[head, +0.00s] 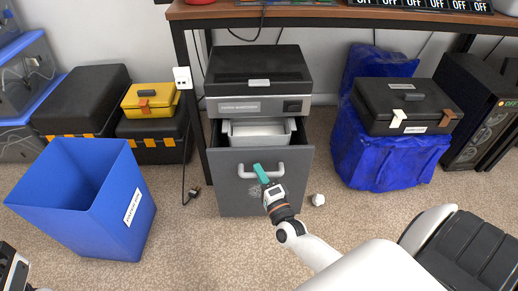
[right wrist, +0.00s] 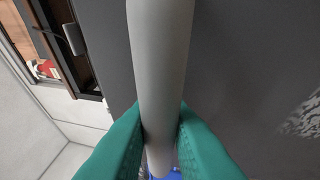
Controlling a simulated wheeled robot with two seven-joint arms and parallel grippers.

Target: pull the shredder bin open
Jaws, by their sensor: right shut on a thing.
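The paper shredder (head: 258,82) stands under the desk with a black top and a grey front. Its bin (head: 235,190) is pulled out part way, and a light inner tray (head: 259,131) shows in the gap behind the bin front. My right gripper (head: 262,174) is at the light grey bin handle (head: 245,171), near its middle. In the right wrist view its green fingers (right wrist: 160,135) are shut on the handle bar (right wrist: 158,70), one on each side. My left gripper (head: 12,268) shows only in part at the lower left edge, and its fingers cannot be made out.
A blue open bin (head: 135,215) stands on the carpet at left. Black and yellow toolboxes (head: 150,100) are behind it. A crumpled white ball (head: 318,199) lies right of the shredder bin. A black case (head: 405,105) sits on a blue-covered box (head: 375,160). Carpet in front is clear.

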